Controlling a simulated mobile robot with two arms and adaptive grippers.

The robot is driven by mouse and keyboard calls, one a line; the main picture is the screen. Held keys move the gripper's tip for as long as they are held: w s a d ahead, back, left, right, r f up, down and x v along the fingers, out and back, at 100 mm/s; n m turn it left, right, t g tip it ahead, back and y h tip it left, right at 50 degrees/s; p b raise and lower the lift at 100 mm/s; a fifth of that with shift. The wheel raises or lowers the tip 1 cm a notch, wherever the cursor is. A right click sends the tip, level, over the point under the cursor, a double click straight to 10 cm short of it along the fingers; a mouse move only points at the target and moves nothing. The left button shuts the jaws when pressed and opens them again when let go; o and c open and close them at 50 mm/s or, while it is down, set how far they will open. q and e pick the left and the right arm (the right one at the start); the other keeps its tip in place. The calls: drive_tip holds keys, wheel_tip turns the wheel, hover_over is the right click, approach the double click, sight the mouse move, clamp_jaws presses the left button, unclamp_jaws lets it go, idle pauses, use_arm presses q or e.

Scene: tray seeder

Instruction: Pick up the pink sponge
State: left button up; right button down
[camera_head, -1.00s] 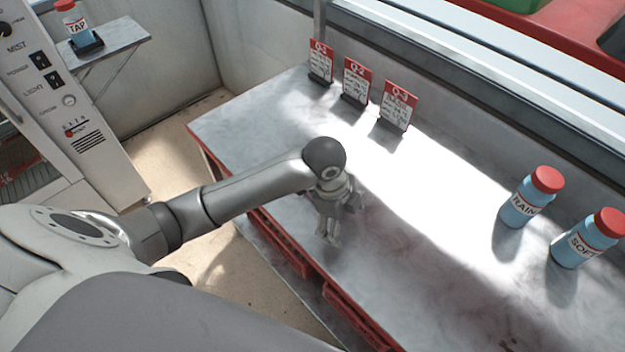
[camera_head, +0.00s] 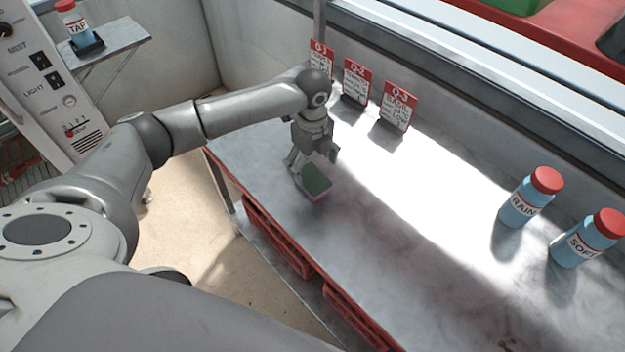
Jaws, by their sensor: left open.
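A small sponge (camera_head: 316,182) with a green top and a thin pink edge is on the marble-look worktop (camera_head: 390,270), near its left end. My left gripper (camera_head: 312,163) is open, with its fingers pointing down just above and behind the sponge. The gripper hides the sponge's far part, and I cannot tell whether a finger touches it. My right gripper is not in view.
Three red-and-white cards, Q-1 (camera_head: 321,60), Q-2 (camera_head: 356,82) and Q-3 (camera_head: 397,106), stand along the back. Bottles RAIN (camera_head: 520,207) and SOFT (camera_head: 577,247) stand at the right. The worktop's middle is clear. A TAP bottle (camera_head: 75,25) sits on a side shelf.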

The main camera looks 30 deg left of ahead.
sight(312, 178)
use_arm(q)
drive_tip(key=shift+f+p, duration=0.45)
drive_tip(key=shift+f, duration=2.55)
drive_tip(key=c, duration=0.8)
